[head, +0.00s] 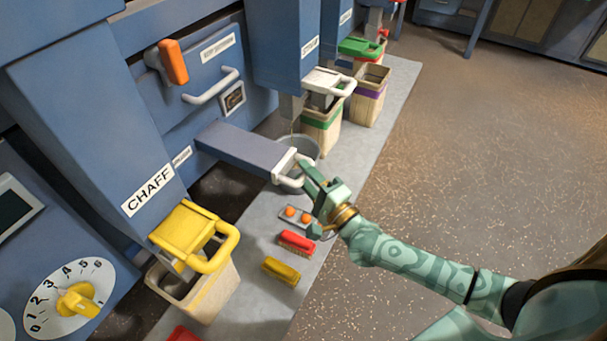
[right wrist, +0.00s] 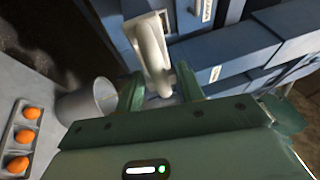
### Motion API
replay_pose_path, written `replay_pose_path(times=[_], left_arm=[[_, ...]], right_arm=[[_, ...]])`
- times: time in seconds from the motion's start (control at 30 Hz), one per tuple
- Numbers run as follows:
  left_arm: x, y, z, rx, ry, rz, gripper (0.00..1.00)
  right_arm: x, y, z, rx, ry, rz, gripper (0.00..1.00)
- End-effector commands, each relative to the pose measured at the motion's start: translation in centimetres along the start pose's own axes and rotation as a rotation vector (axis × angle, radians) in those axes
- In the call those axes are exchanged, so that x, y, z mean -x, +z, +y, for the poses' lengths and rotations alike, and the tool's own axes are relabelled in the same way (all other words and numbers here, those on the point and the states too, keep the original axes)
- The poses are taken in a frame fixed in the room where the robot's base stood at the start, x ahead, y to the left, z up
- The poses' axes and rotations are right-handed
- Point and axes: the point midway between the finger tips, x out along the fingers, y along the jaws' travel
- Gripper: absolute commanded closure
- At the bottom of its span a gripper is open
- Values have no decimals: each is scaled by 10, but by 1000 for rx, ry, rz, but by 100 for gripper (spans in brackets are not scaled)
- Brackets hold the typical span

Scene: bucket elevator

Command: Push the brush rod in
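A long blue-grey box (head: 240,150) sticks out of the blue machine front, with a white handle (head: 287,168) on its outer end. No part is clearly readable as the brush rod; a small label beside the box is illegible. My right gripper (head: 307,178) is at this white handle. In the right wrist view, the white handle (right wrist: 152,52) reaches down between the two spread fingers of my right gripper (right wrist: 160,90). I cannot tell whether they touch it. My left gripper is not in view.
A grey bucket (head: 306,150) stands under the box's outer end. An orange lever (head: 173,62) and a fixed white handle (head: 211,86) are on the machine front. A tray with orange balls (head: 297,214), a red brush (head: 297,242) and a yellow brush (head: 281,271) lie on the floor mat.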

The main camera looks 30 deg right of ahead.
Motion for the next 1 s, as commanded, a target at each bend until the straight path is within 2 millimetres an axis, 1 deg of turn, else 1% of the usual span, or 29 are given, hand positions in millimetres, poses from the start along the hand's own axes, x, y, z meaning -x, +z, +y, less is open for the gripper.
replay_pose_path(times=[0.1, 0.37, 0.4, 0.47, 0.5, 0.53, 0.7, 0.8, 0.87, 0.97, 1.0], left_arm=[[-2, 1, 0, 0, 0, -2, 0], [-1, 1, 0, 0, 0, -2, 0], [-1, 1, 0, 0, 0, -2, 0], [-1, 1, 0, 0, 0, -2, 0], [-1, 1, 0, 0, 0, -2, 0], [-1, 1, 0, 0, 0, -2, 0], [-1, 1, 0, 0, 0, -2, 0], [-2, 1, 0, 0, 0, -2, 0], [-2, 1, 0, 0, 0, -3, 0], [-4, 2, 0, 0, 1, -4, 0], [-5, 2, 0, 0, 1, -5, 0]], right_arm=[[-8, 0, 0, -1, 0, 0, 62], [-10, 0, 0, 0, 0, 0, 62], [-10, 0, 0, 0, 0, 0, 65], [-10, 0, 0, 0, 0, 0, 82], [-10, 0, 0, 0, 0, 0, 93], [-10, 0, 0, 0, 0, 0, 100], [-10, 0, 0, 0, 1, -1, 100], [-14, 2, 1, 0, 0, 0, 100], [-20, 4, 2, -1, -1, 1, 100], [-35, 11, 5, -1, -2, 0, 100], [-43, 14, 6, -2, -3, 1, 100]])
